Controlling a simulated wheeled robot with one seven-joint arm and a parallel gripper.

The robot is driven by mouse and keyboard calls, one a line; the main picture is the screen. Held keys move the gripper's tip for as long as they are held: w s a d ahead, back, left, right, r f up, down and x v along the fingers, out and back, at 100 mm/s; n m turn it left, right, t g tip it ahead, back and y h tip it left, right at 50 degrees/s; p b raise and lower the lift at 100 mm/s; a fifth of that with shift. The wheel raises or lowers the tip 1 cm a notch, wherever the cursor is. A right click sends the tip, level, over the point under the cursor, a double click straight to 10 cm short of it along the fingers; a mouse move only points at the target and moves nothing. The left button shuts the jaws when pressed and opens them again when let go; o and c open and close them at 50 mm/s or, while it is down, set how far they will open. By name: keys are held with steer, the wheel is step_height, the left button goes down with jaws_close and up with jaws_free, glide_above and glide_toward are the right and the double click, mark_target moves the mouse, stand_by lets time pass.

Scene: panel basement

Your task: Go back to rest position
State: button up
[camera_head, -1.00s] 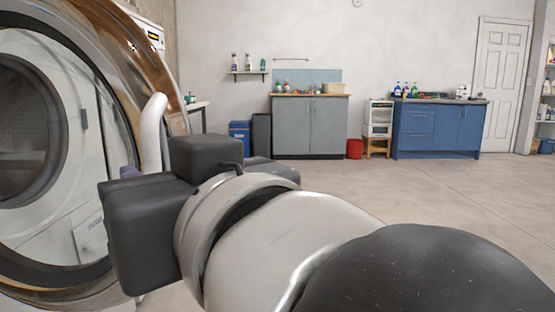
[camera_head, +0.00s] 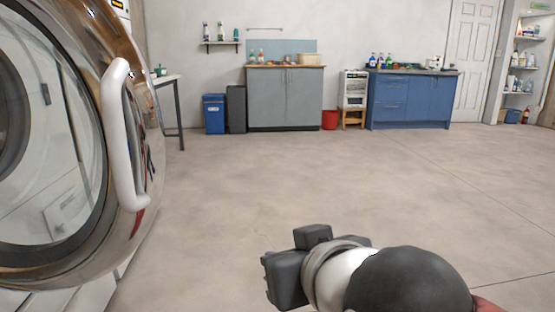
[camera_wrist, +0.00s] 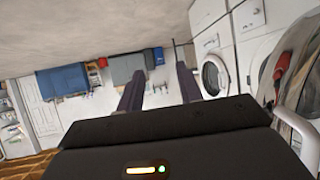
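My gripper (camera_head: 285,275) is low in the head view, right of centre, with my arm folded towards the lower right. Its fingers are hidden there. In the wrist view, two dark fingers stand apart with nothing between them (camera_wrist: 158,82), so it is open and empty. The round washing machine door (camera_head: 150,160) with a shiny chrome rim fills the left of the head view. Its white handle (camera_head: 128,140) is well clear of my gripper. The handle (camera_wrist: 297,132) also shows at the right of the wrist view.
The concrete floor ahead is wide and clear. A grey cabinet (camera_head: 285,102), blue cabinet (camera_head: 412,102), red bucket (camera_head: 330,119) and blue bin (camera_head: 214,114) stand along the back wall. A thin-legged table (camera_head: 172,82) stands behind the door. Shelves (camera_head: 522,65) are at far right.

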steer(key=s+d+f+m+g+h, duration=0.2)
steer(key=d+f+g, duration=0.1)
steer(key=d+f, duration=0.45)
steer(key=s+d+f+m+g+h, duration=0.2)
steer(key=d+f, duration=0.4)
steer(key=f, duration=0.3)
step_height(320, 180, up, 11)
steer(key=p, duration=1.2)
steer(key=shift+s+g, duration=0.3)
steer(key=shift+g, duration=0.1)
steer(key=shift+r, duration=0.1)
steer(key=shift+a, duration=0.1)
